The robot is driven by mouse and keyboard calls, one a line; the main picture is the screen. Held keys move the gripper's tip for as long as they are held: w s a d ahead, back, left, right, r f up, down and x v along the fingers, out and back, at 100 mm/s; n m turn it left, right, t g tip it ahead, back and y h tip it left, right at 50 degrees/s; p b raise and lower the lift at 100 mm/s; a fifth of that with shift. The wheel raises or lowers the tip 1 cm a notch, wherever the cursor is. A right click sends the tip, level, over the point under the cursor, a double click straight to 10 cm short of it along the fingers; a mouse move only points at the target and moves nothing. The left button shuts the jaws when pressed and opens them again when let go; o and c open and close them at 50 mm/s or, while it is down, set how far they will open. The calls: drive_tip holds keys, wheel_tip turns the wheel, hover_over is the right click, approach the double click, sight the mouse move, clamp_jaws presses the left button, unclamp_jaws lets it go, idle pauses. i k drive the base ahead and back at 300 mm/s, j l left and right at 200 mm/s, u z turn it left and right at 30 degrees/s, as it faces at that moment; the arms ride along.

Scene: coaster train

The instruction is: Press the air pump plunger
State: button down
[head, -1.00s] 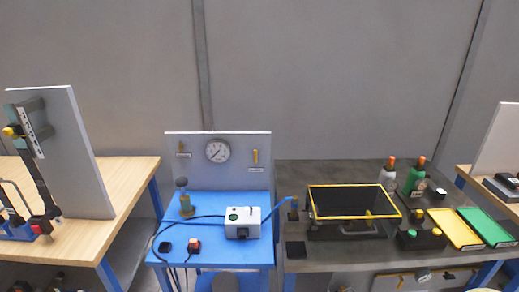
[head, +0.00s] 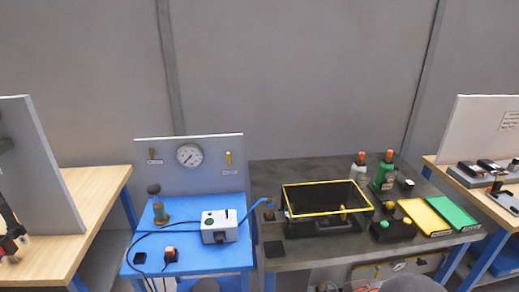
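A small hand pump with a dark round knob on a thin stem and a brass-coloured body, likely the air pump (head: 160,208), stands upright at the back left of the blue table. Its knob, the plunger top (head: 154,189), sits raised above the body. A round pressure gauge (head: 190,155) is on the grey panel behind it. My gripper is not in view, and nothing touches the pump.
On the blue table (head: 205,262) are a white box (head: 219,226), a red-and-black switch (head: 170,255) and cables. A dark bench (head: 310,250) on the right holds a yellow-rimmed bin (head: 327,212), bottles and trays. A wooden table (head: 95,190) stands left.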

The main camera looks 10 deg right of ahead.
sight(155, 189)
drive_tip(key=i+j, duration=0.15)
drive_tip(key=j, duration=0.2)
drive_tip(key=i+j, duration=0.15)
drive_tip(key=j, duration=0.15)
drive_tip(key=i+j, duration=0.15)
drive_tip(key=j, duration=0.2)
drive_tip(key=i+j, duration=0.15)
drive_tip(key=j, duration=0.2)
drive_tip(key=k+u, duration=0.05)
